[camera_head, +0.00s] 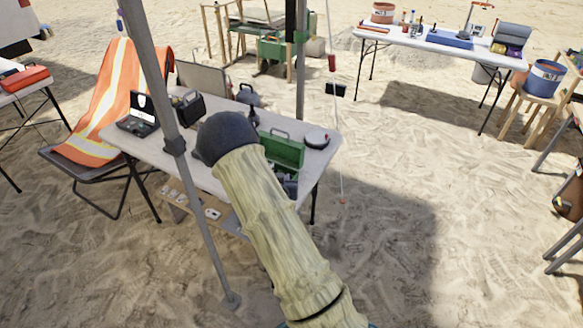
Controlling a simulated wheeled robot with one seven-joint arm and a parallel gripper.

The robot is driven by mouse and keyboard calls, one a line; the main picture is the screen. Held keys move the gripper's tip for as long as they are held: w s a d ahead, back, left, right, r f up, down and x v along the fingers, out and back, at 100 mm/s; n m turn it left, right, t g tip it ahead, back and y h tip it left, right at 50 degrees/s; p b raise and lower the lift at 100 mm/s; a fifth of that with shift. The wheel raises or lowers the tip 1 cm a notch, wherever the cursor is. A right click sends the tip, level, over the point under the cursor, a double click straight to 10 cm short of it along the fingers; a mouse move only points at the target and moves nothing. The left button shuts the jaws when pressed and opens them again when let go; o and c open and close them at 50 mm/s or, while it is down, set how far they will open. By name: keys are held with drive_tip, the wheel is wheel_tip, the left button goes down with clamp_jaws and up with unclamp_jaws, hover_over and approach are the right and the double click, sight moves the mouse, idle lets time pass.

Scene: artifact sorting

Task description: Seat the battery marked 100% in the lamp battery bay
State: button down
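My arm reaches up from the bottom over the near white table (118,136) and ends in a dark rounded part. No fingers show, so my gripper is not in view. I cannot pick out the battery marked 100%; any marking is too small to read. I cannot tell which thing is the lamp with the battery bay. A dark lantern-like object (247,95) stands at the near table's back edge. On the far white table (400,40) is a thin stand with a red top (480,5).
A green open toolbox (284,152), a round tin (317,138), a black case (188,109) and an open case (139,121) crowd the near table. A grey pole (200,235) stands before it. An orange-draped chair (105,95) is left.

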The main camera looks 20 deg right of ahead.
drive_tip(key=s+a+f+n+y+b, duration=0.1)
drive_tip(key=a+f+n+y+b, duration=0.1)
drive_tip(key=f, duration=0.4)
drive_tip(key=s+a+f+n+t+y+b, duration=0.1)
drive_tip(key=s+a+f+y+b, duration=0.1)
drive_tip(key=a+f+b, duration=0.2)
drive_tip(key=s+a+f+n+y+b, duration=0.1)
drive_tip(key=a+f, duration=0.4)
drive_tip(key=f, duration=0.5)
drive_tip(key=n+y+b, duration=0.1)
drive_tip(key=b, duration=0.1)
drive_tip(key=shift+s+a+f+n+t+b, duration=0.2)
drive_tip(key=shift+s+n+t+b, duration=0.1)
drive_tip(key=shift+b, duration=0.1)
